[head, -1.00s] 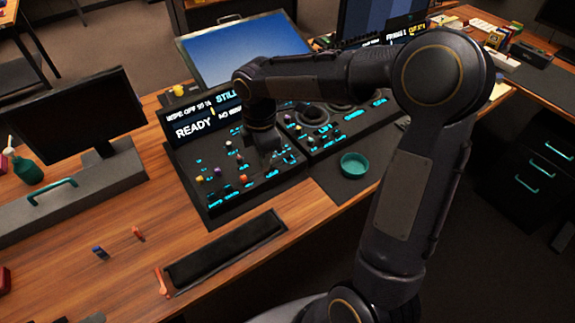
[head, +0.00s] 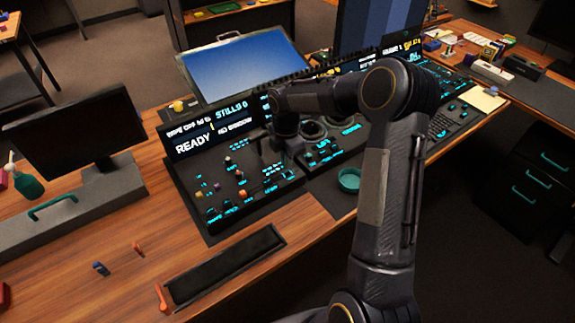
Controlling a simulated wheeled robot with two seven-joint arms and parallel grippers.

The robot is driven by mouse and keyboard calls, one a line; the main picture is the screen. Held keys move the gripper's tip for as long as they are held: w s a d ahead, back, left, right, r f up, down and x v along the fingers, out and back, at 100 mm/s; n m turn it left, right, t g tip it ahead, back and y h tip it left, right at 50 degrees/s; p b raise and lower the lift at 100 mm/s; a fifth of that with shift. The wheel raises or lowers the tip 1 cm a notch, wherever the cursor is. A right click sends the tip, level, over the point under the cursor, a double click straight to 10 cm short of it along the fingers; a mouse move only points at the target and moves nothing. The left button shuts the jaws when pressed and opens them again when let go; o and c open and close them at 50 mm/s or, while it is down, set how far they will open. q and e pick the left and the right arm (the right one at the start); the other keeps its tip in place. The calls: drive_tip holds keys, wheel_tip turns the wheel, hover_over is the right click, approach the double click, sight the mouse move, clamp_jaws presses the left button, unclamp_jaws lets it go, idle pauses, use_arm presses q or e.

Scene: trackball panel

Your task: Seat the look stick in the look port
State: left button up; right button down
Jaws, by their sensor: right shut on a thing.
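My right gripper (head: 270,155) is over the upper middle of the dark control panel (head: 190,193), near the gap between its left and middle sections. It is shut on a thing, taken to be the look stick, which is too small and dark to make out. Several small coloured knobs or sticks stand on the left section, including an orange one (head: 243,195). The look port cannot be told apart from the other fittings, and my arm hides part of the panel. The panel's screen (head: 205,135) reads READY. My left gripper is not in view.
A teal bowl (head: 349,180) sits right of my gripper, near the front edge. A black tray (head: 225,268) lies in front of the panel. Small blue (head: 101,268) and orange (head: 138,249) pieces are on the wooden desk. A monitor (head: 75,130) stands at left.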

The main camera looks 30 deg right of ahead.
drive_tip(key=shift+w+d+f, duration=0.1)
drive_tip(key=shift+d+f, duration=0.05)
drive_tip(key=shift+f, duration=0.1)
drive_tip(key=shift+w+d+f, duration=0.15)
drive_tip(key=shift+f, duration=1.6)
drive_tip(key=shift+f, duration=0.15)
drive_tip(key=c, duration=1.5)
unclamp_jaws()
drive_tip(key=shift+c, duration=0.2)
